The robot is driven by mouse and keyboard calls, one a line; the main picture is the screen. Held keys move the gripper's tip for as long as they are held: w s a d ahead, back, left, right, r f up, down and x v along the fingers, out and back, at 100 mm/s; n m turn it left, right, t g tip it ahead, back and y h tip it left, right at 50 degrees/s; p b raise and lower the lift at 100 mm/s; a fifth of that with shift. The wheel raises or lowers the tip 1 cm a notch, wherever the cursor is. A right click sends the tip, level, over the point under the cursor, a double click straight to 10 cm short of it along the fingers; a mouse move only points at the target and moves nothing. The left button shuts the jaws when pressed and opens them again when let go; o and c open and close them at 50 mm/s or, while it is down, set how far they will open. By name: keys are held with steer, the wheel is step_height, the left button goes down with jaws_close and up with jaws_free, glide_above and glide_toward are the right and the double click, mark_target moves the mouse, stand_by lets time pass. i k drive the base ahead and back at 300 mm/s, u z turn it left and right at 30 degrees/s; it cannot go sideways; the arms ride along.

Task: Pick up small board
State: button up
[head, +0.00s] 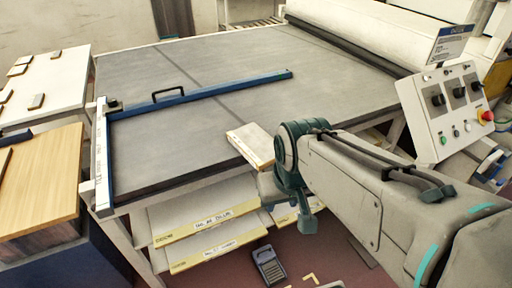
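A small pale board (252,146) with a light wooden edge shows at the front edge of the large grey table (190,95), just left of the dark green wrist of my arm. I cannot tell whether it rests on the table or is held above it. My gripper (272,187) is mostly hidden below and behind the wrist, close to the board's near right end. Its fingertips do not show clearly, so I cannot tell whether they are open or shut, or touching the board.
A blue bar with a black handle (170,94) lies across the table. A control box (450,110) with knobs and a red button stands at right. Labelled shelves (205,222) sit beneath the table. Side tables stand at left, the far one with several small pieces (37,101).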

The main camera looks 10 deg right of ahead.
mark_target(257, 146)
steer(key=k, duration=0.4)
steer(key=z, duration=0.9)
steer(key=i, duration=0.75)
steer(key=u, duration=1.3)
